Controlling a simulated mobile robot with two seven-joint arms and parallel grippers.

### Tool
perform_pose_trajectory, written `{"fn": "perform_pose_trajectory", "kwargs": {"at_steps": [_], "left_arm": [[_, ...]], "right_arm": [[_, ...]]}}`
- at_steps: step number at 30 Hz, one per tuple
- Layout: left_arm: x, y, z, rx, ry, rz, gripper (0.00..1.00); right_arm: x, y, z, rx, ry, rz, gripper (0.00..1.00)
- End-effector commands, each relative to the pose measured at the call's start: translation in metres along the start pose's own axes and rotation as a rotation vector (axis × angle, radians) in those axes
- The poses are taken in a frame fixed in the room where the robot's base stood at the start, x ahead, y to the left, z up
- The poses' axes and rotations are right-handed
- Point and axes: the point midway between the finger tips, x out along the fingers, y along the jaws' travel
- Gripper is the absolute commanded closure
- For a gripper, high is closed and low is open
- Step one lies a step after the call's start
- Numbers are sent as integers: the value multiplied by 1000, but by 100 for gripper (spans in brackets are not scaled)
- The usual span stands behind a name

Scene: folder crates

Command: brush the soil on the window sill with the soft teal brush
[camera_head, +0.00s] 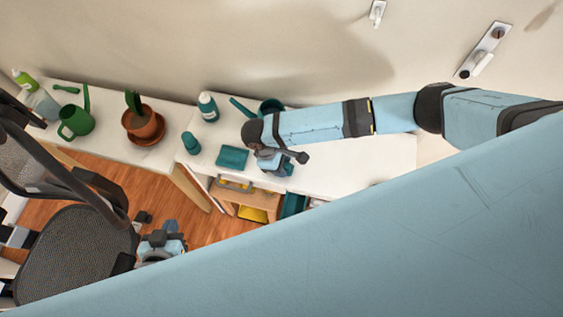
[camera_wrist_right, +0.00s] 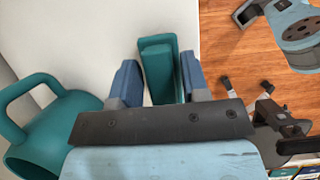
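My right gripper (camera_head: 285,162) is over the right part of the white surface (camera_head: 350,150). In the right wrist view its two blue fingers (camera_wrist_right: 162,80) stand apart. A teal block-shaped thing (camera_wrist_right: 162,50) shows between and beyond them. It may be the soft teal brush, but no bristles show; I cannot tell whether the fingers touch it. In the head view a teal piece (camera_head: 289,169) shows beside this gripper. My left gripper (camera_head: 162,243) is low over the floor beside the chair, partly hidden by my own blue body. I cannot make out any loose soil.
On the white surface are a potted plant (camera_head: 143,122) on a saucer, a green watering can (camera_head: 77,121), a teal bottle (camera_head: 208,106), a smaller teal bottle (camera_head: 191,143), a folded teal cloth (camera_head: 232,157) and a teal can (camera_head: 270,107). A chair (camera_head: 75,255) stands at the left.

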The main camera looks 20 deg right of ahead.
Motion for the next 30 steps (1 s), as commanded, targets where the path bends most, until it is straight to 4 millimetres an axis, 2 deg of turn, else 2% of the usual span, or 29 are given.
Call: {"fn": "perform_pose_trajectory", "kwargs": {"at_steps": [1,2,3,16,30], "left_arm": [[0,0,0,0,0,0,100],[0,0,0,0,0,0,100],[0,0,0,0,0,0,100],[0,0,0,1,0,-1,100],[-22,-8,-29,3,4,-22,100]], "right_arm": [[0,0,0,0,0,0,77],[0,0,0,0,0,0,84],[0,0,0,0,0,0,85],[0,0,0,0,0,0,85],[-35,0,15,0,0,-1,85]]}}
